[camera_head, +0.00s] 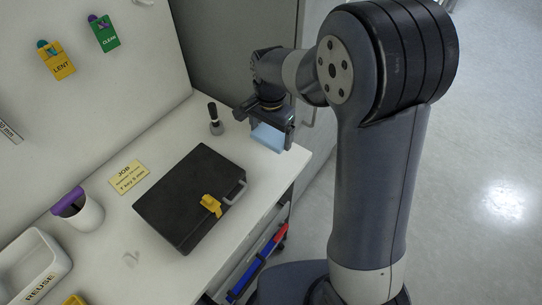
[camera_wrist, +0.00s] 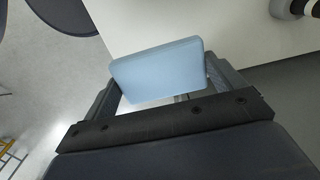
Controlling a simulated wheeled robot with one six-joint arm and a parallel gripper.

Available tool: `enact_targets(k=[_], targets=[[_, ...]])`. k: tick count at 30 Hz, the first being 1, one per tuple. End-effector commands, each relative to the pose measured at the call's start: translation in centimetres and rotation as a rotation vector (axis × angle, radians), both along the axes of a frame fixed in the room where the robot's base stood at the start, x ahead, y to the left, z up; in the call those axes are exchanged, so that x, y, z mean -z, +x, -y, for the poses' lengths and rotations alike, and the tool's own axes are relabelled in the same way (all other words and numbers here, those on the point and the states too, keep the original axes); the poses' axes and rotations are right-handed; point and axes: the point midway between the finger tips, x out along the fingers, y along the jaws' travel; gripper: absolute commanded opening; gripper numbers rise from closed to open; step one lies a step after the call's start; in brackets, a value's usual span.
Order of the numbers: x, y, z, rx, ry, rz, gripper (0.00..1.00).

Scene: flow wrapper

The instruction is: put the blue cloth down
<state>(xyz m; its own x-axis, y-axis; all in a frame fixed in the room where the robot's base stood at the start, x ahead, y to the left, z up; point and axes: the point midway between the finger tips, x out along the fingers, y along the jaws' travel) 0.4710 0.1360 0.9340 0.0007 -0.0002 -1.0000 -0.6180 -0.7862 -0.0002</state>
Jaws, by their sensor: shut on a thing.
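The blue cloth (camera_head: 268,138) is a light blue, flat, folded block. My gripper (camera_head: 271,126) is shut on it near the far right corner of the white worktop. The cloth also shows in the wrist view (camera_wrist: 158,72), held between the two fingers of my gripper (camera_wrist: 163,84). In the wrist view the worktop edge runs behind the cloth, with floor to the left. I cannot tell for sure whether the cloth touches the worktop.
On the worktop (camera_head: 118,228) stand a black case (camera_head: 185,190) with a yellow clip (camera_head: 211,205), a dark-handled tool (camera_head: 215,120), a yellow job card (camera_head: 129,177), a white cup (camera_head: 84,212) and a white tray (camera_head: 30,262). Bare worktop lies between the case and the cloth.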

Motion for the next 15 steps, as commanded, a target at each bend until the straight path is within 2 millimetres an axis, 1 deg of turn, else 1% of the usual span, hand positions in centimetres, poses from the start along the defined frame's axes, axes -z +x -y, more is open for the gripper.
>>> enact_targets(k=[1, 3, 6, 11, 15], targets=[[1.1, -0.1, 0.0, 0.000, -0.002, -0.007, 0.68], [2.4, -0.1, 0.0, 0.000, -0.002, -0.005, 0.68], [3.7, -0.1, 0.1, -0.001, -0.001, -0.003, 0.68], [5.3, -0.1, 0.1, -0.001, -0.001, -0.003, 0.68], [7.4, -0.1, 0.1, -0.001, -0.002, -0.005, 0.68]])
